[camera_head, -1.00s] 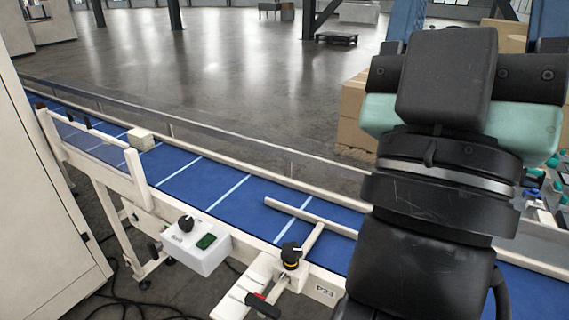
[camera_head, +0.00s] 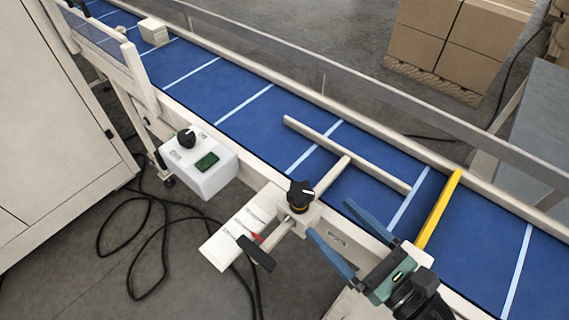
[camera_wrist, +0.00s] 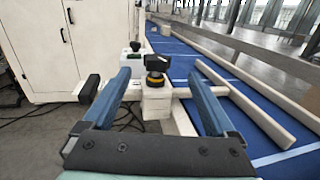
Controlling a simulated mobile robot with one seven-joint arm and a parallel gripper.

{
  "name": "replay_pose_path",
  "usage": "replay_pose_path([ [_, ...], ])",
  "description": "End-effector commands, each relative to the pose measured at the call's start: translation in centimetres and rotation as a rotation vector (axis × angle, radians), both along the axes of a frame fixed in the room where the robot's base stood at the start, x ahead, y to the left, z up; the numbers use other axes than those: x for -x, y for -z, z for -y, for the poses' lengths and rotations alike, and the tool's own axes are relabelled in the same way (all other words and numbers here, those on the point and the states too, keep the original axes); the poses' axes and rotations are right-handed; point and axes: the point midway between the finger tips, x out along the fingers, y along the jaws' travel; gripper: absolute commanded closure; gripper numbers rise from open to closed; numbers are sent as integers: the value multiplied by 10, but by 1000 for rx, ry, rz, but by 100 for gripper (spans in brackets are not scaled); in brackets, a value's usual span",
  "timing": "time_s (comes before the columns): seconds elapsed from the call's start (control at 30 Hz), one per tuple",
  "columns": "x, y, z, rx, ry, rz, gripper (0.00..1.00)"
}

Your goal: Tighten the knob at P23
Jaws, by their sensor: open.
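A black knob (camera_head: 301,194) with a white mark and a yellow ring at its base stands on a cream clamp block at the conveyor's near side. The P23 label (camera_head: 338,240) is on the conveyor frame just right of it. My gripper (camera_head: 343,240) is open and empty, to the right of the knob, with its blue fingers on the near edge of the belt. In the wrist view the knob (camera_wrist: 155,66) appears ahead, between and beyond the two blue fingertips (camera_wrist: 158,80), not touched. A black lever handle (camera_head: 256,253) lies left of the clamp on the scale plate.
A cream guide rail (camera_head: 345,150) on a cross rod lies over the blue belt (camera_head: 245,115). A white control box (camera_head: 199,165) with its own black dial (camera_head: 187,138) hangs to the left. A yellow bar (camera_head: 438,209) crosses the belt at right. A small box (camera_head: 153,32) sits on the belt.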

Motion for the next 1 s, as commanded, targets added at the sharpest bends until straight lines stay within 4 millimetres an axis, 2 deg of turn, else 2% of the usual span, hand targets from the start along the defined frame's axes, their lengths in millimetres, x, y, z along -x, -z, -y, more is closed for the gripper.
replay_pose_path([
  [0.17, -7, 3, -11, 10, -13, -9, 8],
  [0.63, -74, 1, -74, 9, -12, -7, 8],
  [0.8, -87, 2, -86, 8, -10, -6, 8],
  [1.0, -92, 4, -90, 9, -8, -5, 8],
])
